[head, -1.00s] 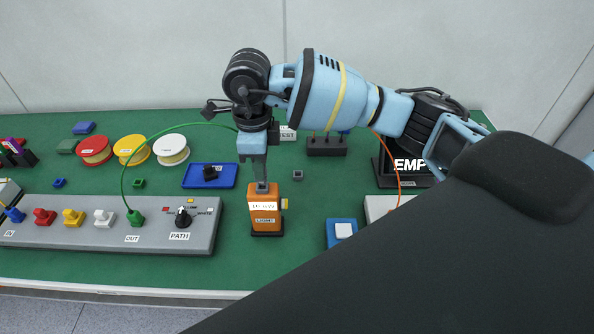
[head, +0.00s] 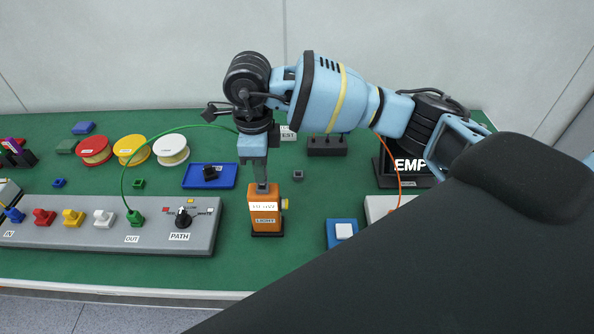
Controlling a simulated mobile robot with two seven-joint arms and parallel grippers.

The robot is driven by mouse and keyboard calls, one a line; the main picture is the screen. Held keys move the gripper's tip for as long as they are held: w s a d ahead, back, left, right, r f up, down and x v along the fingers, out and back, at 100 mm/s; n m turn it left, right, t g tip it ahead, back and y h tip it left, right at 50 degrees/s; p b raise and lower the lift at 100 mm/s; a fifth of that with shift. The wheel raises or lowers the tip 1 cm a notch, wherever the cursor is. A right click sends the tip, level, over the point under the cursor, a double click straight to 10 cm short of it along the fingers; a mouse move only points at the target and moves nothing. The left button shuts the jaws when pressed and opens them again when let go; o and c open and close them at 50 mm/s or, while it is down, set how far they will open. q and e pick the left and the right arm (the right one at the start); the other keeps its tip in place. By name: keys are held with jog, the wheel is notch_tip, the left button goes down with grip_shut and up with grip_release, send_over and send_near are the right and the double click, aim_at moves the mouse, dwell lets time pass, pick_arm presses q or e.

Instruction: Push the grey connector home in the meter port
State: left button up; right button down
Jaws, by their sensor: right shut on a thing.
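The orange meter (head: 265,210) stands upright on the green bench, with a white display, a LIGHT label and a yellow knob on its right side. My right gripper (head: 262,182) points straight down over the meter's top and is shut on the small grey connector (head: 262,188). The connector is mostly hidden by the fingers and sits at the meter's top, where the port is. I cannot tell how deep it sits. A green cable (head: 165,135) arches from the OUT plug (head: 135,218) to behind my right wrist. My left gripper is not in view.
A grey panel (head: 60,235) with coloured plugs and a PATH knob (head: 182,218) lies left of the meter. A blue tray (head: 225,178) is behind it. A blue block with a white top (head: 341,232) stands to the right. My dark arm link covers the lower right.

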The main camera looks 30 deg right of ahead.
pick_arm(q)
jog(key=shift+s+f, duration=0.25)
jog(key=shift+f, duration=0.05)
pick_arm(e)
jog(key=shift+f, duration=0.85)
jog(key=c, duration=1.3)
grip_release()
notch_tip(320, 180, up, 3)
jog(key=shift+w+f, duration=0.1)
jog(key=shift+f, duration=0.1)
notch_tip(320, 180, up, 4)
jog(key=shift+f, duration=0.1)
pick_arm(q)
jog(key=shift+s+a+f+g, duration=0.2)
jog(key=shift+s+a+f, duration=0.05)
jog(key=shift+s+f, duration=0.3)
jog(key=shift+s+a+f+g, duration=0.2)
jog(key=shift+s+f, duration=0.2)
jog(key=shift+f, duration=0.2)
pick_arm(e)
jog(key=shift+r, duration=0.7)
